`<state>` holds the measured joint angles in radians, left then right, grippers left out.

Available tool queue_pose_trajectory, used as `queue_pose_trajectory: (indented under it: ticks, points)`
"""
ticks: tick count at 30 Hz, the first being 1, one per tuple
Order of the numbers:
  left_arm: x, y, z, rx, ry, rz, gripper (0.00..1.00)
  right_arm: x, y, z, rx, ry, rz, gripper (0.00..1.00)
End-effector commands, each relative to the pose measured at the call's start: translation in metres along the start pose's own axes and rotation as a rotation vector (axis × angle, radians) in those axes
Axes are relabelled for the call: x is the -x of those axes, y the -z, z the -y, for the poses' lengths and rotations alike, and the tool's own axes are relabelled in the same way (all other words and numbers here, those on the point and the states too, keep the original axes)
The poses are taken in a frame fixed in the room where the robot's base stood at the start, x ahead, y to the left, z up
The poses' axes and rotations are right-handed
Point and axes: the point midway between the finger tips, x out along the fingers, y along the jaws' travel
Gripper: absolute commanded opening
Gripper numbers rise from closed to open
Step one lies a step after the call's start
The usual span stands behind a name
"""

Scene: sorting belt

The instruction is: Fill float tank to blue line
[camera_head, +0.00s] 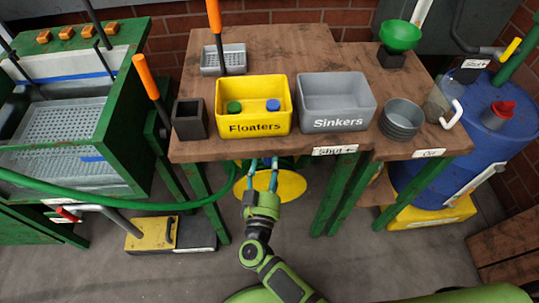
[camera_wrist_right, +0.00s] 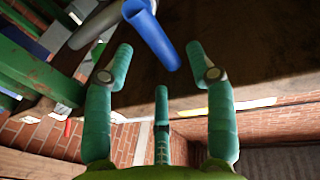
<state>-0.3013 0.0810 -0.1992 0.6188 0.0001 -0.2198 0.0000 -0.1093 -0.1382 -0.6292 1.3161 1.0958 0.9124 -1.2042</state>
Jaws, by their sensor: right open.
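The float tank (camera_head: 118,98) is a green-framed trough at the left of the head view. A blue line (camera_head: 76,77) runs along its inner back wall, above a grey perforated tray (camera_head: 62,122). I cannot tell a water level. A green hose (camera_head: 150,206) runs from the tank's side towards the table. A red-handled valve (camera_head: 68,214) is low at the tank's front. My right gripper (camera_head: 262,168) is open and empty at the table's front edge, well right of the tank. The right wrist view shows its spread fingers (camera_wrist_right: 160,75) below a blue tube (camera_wrist_right: 150,35).
The wooden table (camera_head: 275,50) holds a yellow Floaters bin (camera_head: 239,88), a grey Sinkers bin (camera_head: 337,91) and a grey cup stack (camera_head: 401,118). A blue barrel (camera_head: 495,145) stands at the right. A yellow-black pedal (camera_head: 152,233) is on the floor.

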Motion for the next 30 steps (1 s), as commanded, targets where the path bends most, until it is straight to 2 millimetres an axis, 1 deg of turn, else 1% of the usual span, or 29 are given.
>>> queue_pose_trajectory:
  ticks: [1,3,6,9,30]
  points:
    - [0.0,0.001,0.0,0.0,-0.001,-0.001,0.56,0.008,-0.001,0.0,-0.001,-0.001,0.004,0.56]
    - [0.0,0.001,-0.001,0.0,-0.001,-0.002,0.56,0.017,-0.001,0.0,0.0,-0.001,0.004,0.56]
    - [0.0,0.002,-0.001,0.0,-0.001,-0.002,0.56,0.026,-0.002,0.0,-0.001,0.0,0.005,0.56]
    - [0.0,0.002,-0.001,-0.001,-0.001,-0.002,0.56,0.031,-0.002,0.0,0.0,0.0,0.004,0.56]
    - [0.0,0.002,-0.001,-0.001,-0.001,-0.002,0.56,0.032,-0.002,-0.001,0.001,0.0,0.004,0.56]
